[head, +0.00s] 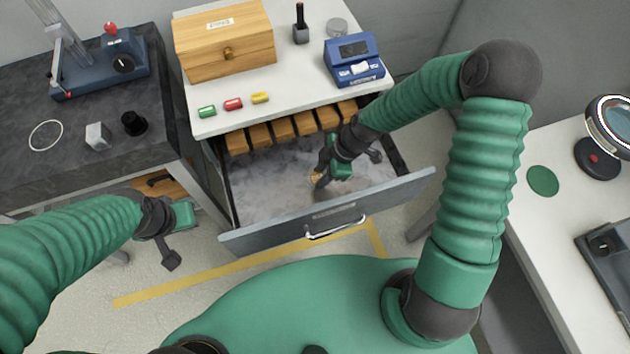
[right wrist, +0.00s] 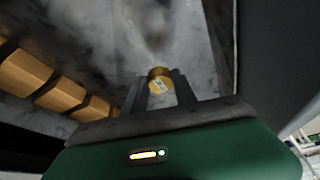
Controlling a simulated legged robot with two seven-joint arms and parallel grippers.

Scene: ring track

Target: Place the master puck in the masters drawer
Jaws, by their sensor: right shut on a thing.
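The master puck (right wrist: 161,82) is a small gold disc with a pale label, between the fingertips of my right gripper (right wrist: 160,88) in the right wrist view. In the head view the right gripper (head: 318,180) reaches down inside the open masters drawer (head: 270,190), which has a grey lining. The puck (head: 315,176) shows there only as a small gold patch. I cannot tell whether it touches the drawer floor. My left gripper (head: 172,245) hangs over the floor left of the drawer; its jaw state is unclear.
Several wooden blocks (head: 283,131) line the back of the drawer. The drawer front (head: 270,238) with its handle (head: 336,229) stands out toward me. A wooden box (head: 225,50), a blue device (head: 353,62) and coloured capsules (head: 233,104) are on the white top above. The drawer floor around the gripper is clear.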

